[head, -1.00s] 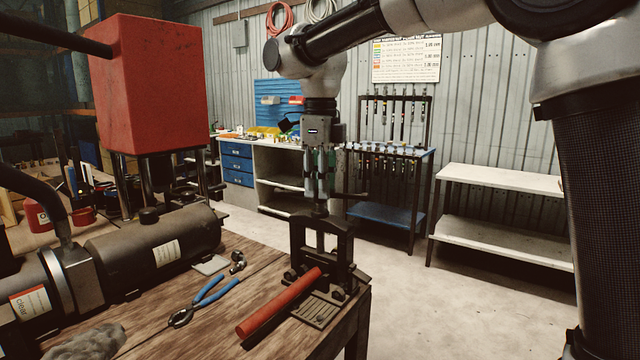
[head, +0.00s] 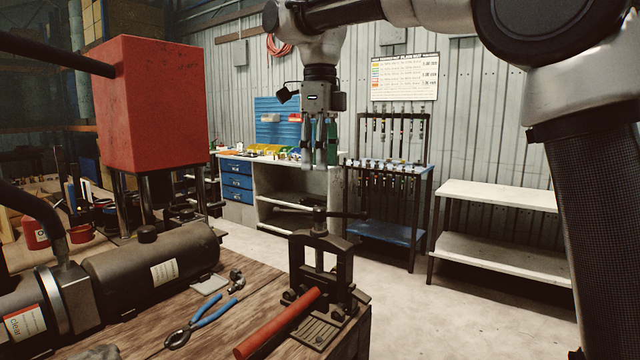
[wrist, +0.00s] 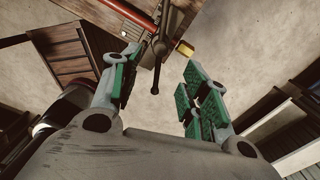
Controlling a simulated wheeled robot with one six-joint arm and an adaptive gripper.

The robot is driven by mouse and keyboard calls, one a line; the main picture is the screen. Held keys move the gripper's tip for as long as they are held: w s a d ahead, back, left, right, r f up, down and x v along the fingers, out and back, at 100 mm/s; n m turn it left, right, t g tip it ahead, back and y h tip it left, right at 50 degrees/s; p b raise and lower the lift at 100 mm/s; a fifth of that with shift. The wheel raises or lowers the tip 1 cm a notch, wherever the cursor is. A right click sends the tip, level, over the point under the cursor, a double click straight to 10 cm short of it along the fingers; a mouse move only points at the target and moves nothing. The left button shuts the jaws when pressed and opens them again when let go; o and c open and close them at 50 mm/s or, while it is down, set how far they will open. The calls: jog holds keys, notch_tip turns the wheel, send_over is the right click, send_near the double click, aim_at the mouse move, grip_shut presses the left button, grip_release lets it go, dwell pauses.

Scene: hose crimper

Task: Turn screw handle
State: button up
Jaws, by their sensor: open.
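The dark hose press (head: 322,262) stands on the wooden bench's near corner. Its upright screw carries a thin horizontal screw handle (head: 345,213) across the top, with arms reaching left and right. In the wrist view the handle (wrist: 156,75) is a dark bar with a rounded end, seen between the fingers. My gripper (head: 319,163) points down, open and empty, directly above the screw in the picture and apart from the handle. Its green-padded fingers (wrist: 155,80) show spread in the wrist view.
A red hose (head: 277,323) lies at the press's base. Blue-handled pliers (head: 200,321) and small fittings (head: 236,280) lie left of it. A black cylinder (head: 150,262) and red block (head: 152,105) stand farther left. Open floor and white shelves (head: 497,195) are to the right.

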aim_at(319, 226)
jog(key=shift+r, duration=1.2)
jog(key=shift+s+a, duration=0.2)
jog(key=shift+a, duration=0.05)
jog(key=c, duration=0.4)
jog(key=s+a+n, duration=0.1)
jog(key=s, duration=0.1)
jog(key=s+a+n, duration=0.1)
jog(key=s+a, duration=0.3)
jog(key=s, duration=0.1)
jog(key=shift+a+r+n, duration=0.2)
jog(key=shift+r+n, duration=0.1)
jog(key=shift+n, duration=0.1)
grip_shut()
jog(key=s+a+f+n+t, duration=0.1)
jog(key=s+a+n+t, duration=0.15)
jog(key=n, duration=0.35)
jog(key=w+d+f+n, duration=0.2)
jog(key=w+f+n, duration=0.5)
jog(key=f+n, duration=0.4)
jog(key=shift+w+f+t+h, duration=0.2)
jog(key=shift+f+t+h, duration=0.2)
jog(key=shift+f, duration=0.1)
